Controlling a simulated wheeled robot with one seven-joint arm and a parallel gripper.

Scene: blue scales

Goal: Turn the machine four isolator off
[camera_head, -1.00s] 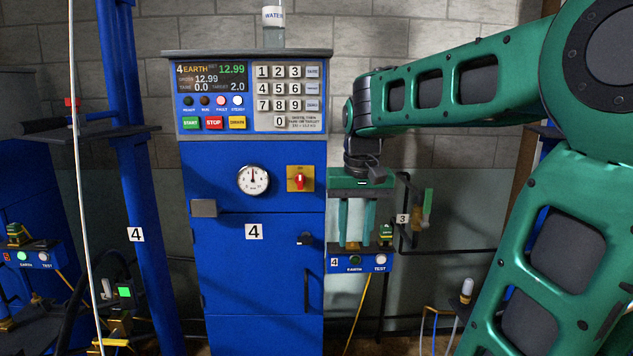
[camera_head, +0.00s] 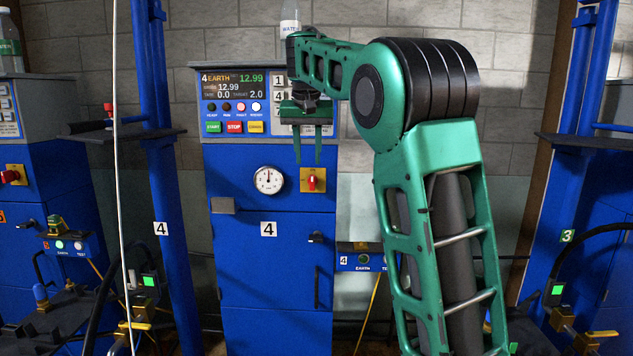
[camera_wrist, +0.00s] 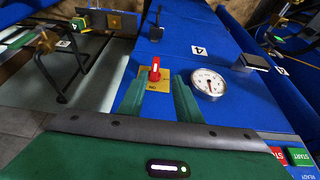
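The machine four isolator (camera_head: 313,180) is a yellow plate with a red rotary handle on the blue cabinet's front, right of a round dial. Its handle stands upright in the head view. My gripper (camera_head: 308,160) points down in front of the cabinet, with its fingers spread and empty just above the isolator in that view. In the wrist view, the red handle (camera_wrist: 155,70) shows between and beyond the two green fingertips (camera_wrist: 159,77). No contact shows.
The cabinet labelled 4 (camera_head: 268,275) has a round dial (camera_head: 269,180), a door handle (camera_head: 315,238) and a control panel (camera_head: 236,100), partly hidden by my arm. A bottle (camera_head: 290,22) stands on top. An earth/test box (camera_head: 358,261) sits to the right.

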